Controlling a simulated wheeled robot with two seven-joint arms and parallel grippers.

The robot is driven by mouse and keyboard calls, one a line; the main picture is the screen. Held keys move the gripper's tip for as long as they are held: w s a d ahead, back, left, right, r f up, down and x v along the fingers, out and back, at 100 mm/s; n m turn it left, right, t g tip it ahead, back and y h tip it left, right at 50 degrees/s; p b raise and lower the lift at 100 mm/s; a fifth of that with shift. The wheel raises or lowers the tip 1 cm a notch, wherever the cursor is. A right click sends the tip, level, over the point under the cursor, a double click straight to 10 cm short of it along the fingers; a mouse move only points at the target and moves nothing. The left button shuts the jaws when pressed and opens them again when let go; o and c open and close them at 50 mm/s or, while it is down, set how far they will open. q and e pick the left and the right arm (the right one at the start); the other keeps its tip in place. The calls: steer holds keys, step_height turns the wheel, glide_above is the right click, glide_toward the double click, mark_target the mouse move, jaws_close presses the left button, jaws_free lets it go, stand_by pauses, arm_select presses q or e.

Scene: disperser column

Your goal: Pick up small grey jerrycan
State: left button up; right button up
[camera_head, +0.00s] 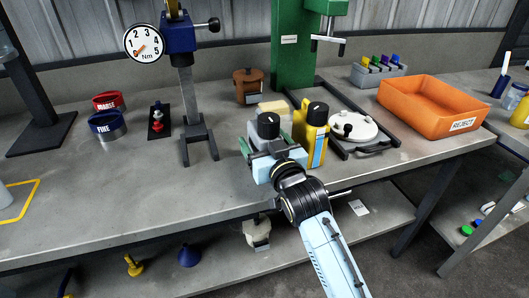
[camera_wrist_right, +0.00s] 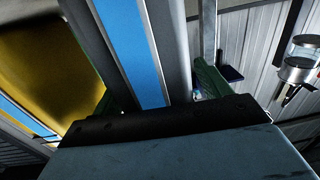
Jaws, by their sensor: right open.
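The small grey jerrycan (camera_head: 268,127), with a black cap, stands on the workbench (camera_head: 95,200). My right gripper (camera_head: 265,150) is at its near side, low on its body, and hides its lower part. In the right wrist view the jerrycan (camera_wrist_right: 180,50) shows as a grey wall with a blue stripe, between the green-edged fingers (camera_wrist_right: 155,95). The fingers are open around it; I cannot tell whether either touches it. My left gripper is not in view.
A yellow jerrycan (camera_head: 310,135) stands close to the right, also in the wrist view (camera_wrist_right: 40,60). A tray with a white lidded pot (camera_head: 352,127) lies beyond it, then an orange reject bin (camera_head: 430,105). A gauge stand (camera_head: 190,110) is left.

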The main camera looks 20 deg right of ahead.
steer(key=c, duration=1.6)
steer(key=shift+r, duration=0.1)
jaws_close()
steer(key=shift+r, duration=0.15)
